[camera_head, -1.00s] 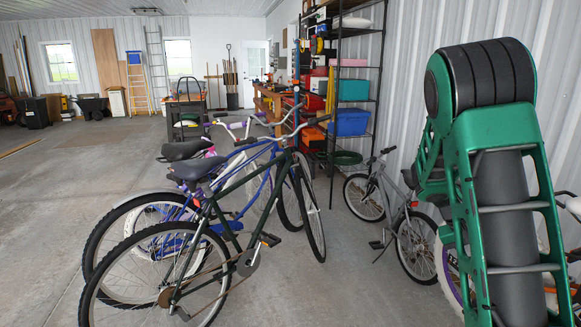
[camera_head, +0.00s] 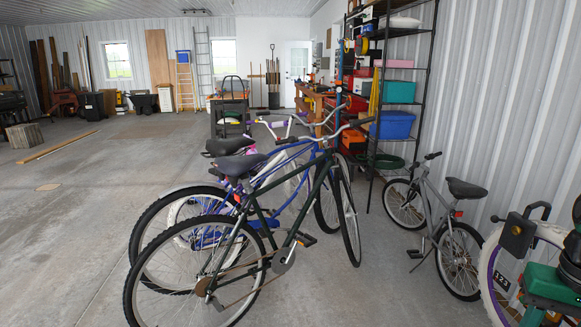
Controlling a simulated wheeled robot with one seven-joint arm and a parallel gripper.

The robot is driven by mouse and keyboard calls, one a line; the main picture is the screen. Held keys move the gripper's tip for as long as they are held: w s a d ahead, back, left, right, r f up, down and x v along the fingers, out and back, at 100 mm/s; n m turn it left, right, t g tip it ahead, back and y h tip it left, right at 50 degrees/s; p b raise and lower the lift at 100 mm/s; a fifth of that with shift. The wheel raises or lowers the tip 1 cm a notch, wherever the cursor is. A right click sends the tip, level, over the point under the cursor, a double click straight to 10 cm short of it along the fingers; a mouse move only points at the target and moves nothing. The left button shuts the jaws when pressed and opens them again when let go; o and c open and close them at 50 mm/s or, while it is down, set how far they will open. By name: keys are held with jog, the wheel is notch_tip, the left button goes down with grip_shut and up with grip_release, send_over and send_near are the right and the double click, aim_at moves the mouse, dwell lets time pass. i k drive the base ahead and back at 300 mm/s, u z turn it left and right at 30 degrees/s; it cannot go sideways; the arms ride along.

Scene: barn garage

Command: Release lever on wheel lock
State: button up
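No wheel lock or lever can be made out for certain. At the right, a black boxy item with an amber face (camera_head: 517,235) and a curved black bar sits by a wheel with a white tyre and purple rim (camera_head: 490,285). I cannot tell whether this item is a lock. Green and black parts of my arm cover the lower right corner and hide some of what is behind them. My gripper is not in view.
A dark green bike (camera_head: 300,225) and a blue bike (camera_head: 235,205) stand close together in the middle. A small grey bike (camera_head: 450,235) stands near the right wall. Black shelving (camera_head: 425,90) is behind it.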

aim_at(494, 219)
jog(key=k, duration=0.65)
jog(key=z, duration=0.65)
jog(key=i, duration=1.6)
jog(key=u, duration=0.55)
